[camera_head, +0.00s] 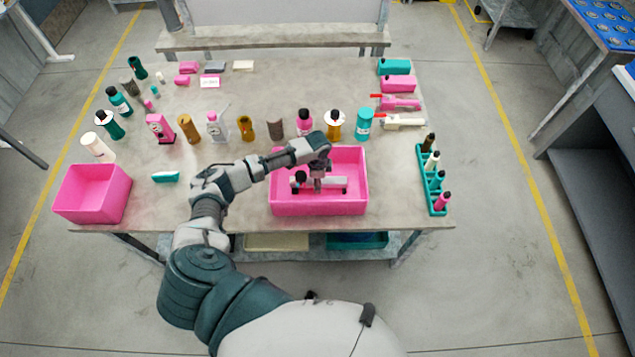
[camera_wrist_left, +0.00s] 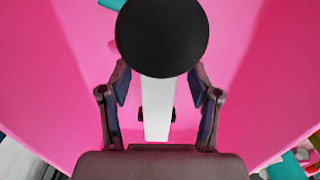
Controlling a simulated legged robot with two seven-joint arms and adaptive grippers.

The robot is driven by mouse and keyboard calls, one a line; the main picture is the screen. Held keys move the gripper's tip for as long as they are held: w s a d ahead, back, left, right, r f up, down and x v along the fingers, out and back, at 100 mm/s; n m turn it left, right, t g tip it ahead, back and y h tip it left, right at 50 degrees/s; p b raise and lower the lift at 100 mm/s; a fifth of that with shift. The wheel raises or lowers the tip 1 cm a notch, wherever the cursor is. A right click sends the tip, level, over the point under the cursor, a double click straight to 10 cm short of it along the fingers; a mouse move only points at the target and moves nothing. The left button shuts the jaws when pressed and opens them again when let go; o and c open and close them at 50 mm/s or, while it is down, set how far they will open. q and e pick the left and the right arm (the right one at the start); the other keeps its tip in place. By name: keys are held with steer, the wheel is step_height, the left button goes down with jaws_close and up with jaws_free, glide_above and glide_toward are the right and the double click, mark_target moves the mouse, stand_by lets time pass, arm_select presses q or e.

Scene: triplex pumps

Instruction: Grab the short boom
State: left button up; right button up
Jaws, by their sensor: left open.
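A short white bar with a round black end, which looks like the short boom (camera_head: 331,187), lies in the large pink bin (camera_head: 360,207) on the table. The bar (camera_wrist_left: 157,112) and its black disc also show in the left wrist view. My left gripper (camera_head: 318,183) points down into the bin over the bar. In the left wrist view its two fingers (camera_wrist_left: 159,88) stand apart on either side of the bar, with gaps visible. The disc hides part of the bar. Whether the fingers reach down beside the bar is hard to tell. My right gripper is not in view.
A row of bottles (camera_head: 304,122) stands behind the bin. A teal rack (camera_head: 425,181) with several small bottles is to its right. A second pink bin (camera_head: 93,195) stands at the table's left edge. The table between the bins is mostly clear except for a teal piece (camera_head: 165,177).

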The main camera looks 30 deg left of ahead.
arm_select(q)
jaws_close()
steer(key=shift+r, duration=0.15)
